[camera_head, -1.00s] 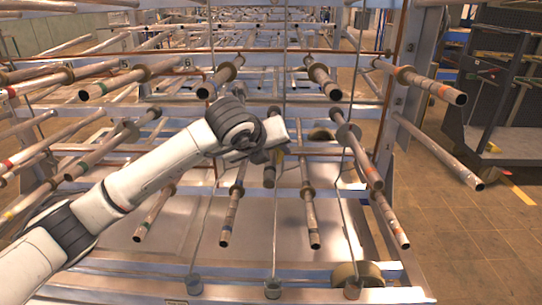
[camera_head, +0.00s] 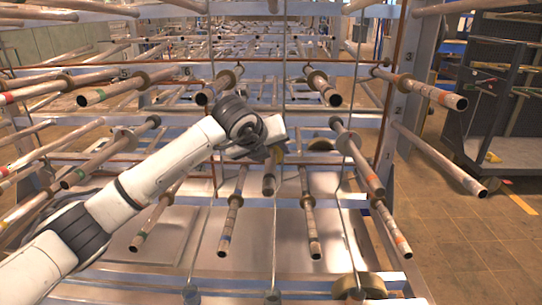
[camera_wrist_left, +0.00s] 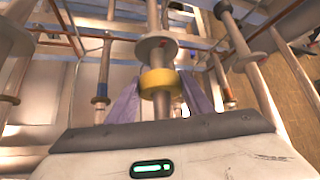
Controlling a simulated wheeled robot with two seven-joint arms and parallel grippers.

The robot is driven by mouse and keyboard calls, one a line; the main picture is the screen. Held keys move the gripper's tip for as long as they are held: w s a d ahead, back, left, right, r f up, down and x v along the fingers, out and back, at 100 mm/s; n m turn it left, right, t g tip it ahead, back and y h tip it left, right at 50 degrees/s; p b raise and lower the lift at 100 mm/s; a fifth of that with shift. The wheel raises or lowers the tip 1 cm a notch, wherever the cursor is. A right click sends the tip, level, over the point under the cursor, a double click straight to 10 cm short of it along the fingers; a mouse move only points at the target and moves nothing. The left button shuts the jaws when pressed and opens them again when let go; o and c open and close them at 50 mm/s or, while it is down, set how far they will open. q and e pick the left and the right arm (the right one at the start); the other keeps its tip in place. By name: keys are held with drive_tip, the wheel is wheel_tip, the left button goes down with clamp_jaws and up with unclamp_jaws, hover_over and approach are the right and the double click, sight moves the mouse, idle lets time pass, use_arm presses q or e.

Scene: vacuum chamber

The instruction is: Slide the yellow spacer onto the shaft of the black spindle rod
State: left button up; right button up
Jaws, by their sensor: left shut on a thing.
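The yellow spacer (camera_wrist_left: 160,82) is a thick ring between the two purplish fingers of my left gripper (camera_wrist_left: 161,94), which is shut on it. A grey-brown spindle rod (camera_wrist_left: 162,106) shows above and below the spacer, which appears to be around the shaft. A flange (camera_wrist_left: 155,48) on the rod sits just beyond the spacer, with a short gap of shaft between them. In the head view my left gripper (camera_head: 272,150) is at the middle of the rack, largely hiding the yellow spacer (camera_head: 279,156). The rod's near end (camera_head: 268,187) sticks out below it. My right gripper is not in view.
Several similar rods with flanges stick out around my gripper, such as one at left (camera_head: 230,215) and one at right (camera_head: 310,225). Thin hanging cables (camera_head: 207,225) run close by. A metal panel (camera_head: 180,240) lies below. Open floor (camera_head: 465,240) is at the right.

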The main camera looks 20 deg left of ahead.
use_arm(q)
drive_tip(key=shift+w+a+f, duration=0.1)
drive_tip(key=shift+w+a, duration=0.1)
drive_tip(key=shift+w, duration=0.45)
drive_tip(key=shift+w+a, duration=0.15)
drive_tip(key=shift+w, duration=0.45)
drive_tip(key=o, duration=1.2)
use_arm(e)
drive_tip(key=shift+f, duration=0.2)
use_arm(q)
drive_tip(key=shift+s, duration=0.15)
